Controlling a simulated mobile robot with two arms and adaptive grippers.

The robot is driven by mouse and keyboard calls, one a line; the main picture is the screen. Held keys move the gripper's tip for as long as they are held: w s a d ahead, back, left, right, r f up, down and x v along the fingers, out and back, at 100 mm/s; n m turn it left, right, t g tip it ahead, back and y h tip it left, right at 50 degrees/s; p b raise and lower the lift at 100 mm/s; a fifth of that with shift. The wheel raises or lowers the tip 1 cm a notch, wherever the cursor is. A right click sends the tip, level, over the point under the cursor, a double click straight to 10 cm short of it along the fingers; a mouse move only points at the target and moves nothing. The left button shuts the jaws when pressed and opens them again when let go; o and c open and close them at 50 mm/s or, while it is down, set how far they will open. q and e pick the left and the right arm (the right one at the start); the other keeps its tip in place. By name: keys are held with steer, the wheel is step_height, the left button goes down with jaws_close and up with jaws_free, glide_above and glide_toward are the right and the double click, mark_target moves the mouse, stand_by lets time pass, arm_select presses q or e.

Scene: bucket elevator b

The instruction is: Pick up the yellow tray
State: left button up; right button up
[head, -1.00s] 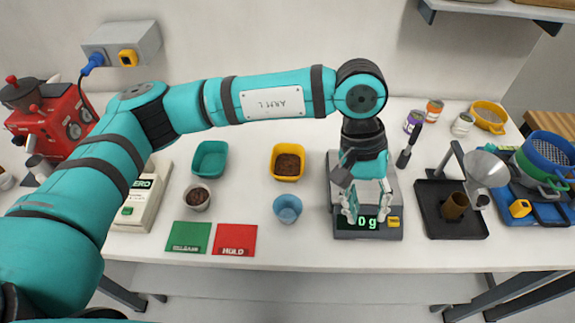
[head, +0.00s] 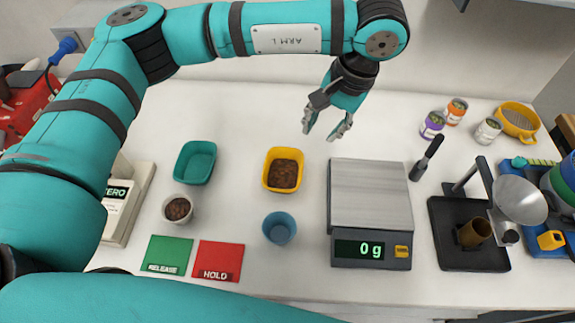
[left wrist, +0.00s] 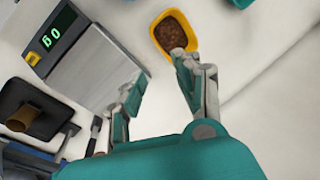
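The yellow tray (head: 270,173) stands on the white table, left of the scale, with brown granules inside. It also shows at the top of the left wrist view (left wrist: 158,44), just beyond one fingertip. My left gripper (head: 327,132) is open and empty, above the table behind and to the right of the tray. Its two fingers (left wrist: 155,85) stand wide apart in the left wrist view, with bare table and the scale's edge between them. I see no contact with the tray. My right gripper is not in view.
The scale (head: 370,195) reads 0 g and its plate is empty. A teal tray (head: 196,162), a cup of brown bits (head: 178,209) and a blue cup (head: 280,228) stand near the tray. Green (head: 166,254) and red (head: 218,261) mats lie in front.

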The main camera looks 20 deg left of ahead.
arm_select(q)
step_height(320, 180, down, 4)
steer(key=b, duration=0.3)
arm_select(e)
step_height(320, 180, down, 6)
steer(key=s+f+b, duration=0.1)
steer(key=b, duration=0.2)
arm_select(q)
steer(key=p, duration=0.4)
glide_toward(283, 172)
steer(key=s+d, duration=0.1)
steer(key=d, duration=0.1)
steer(key=s+d+f, duration=0.1)
steer(key=s+d, duration=0.1)
steer(key=shift+s+d+f, duration=0.1)
steer(key=shift+d+f, duration=0.05)
steer(key=p+x, duration=0.2)
steer(key=x, duration=0.1)
steer(key=p+x, duration=0.1)
steer(key=x, duration=0.1)
steer(key=shift+s+a, duration=0.15)
steer(key=shift+a, duration=0.1)
steer(key=shift+f, duration=0.15)
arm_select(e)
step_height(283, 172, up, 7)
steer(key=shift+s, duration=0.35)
arm_select(q)
jaws_close()
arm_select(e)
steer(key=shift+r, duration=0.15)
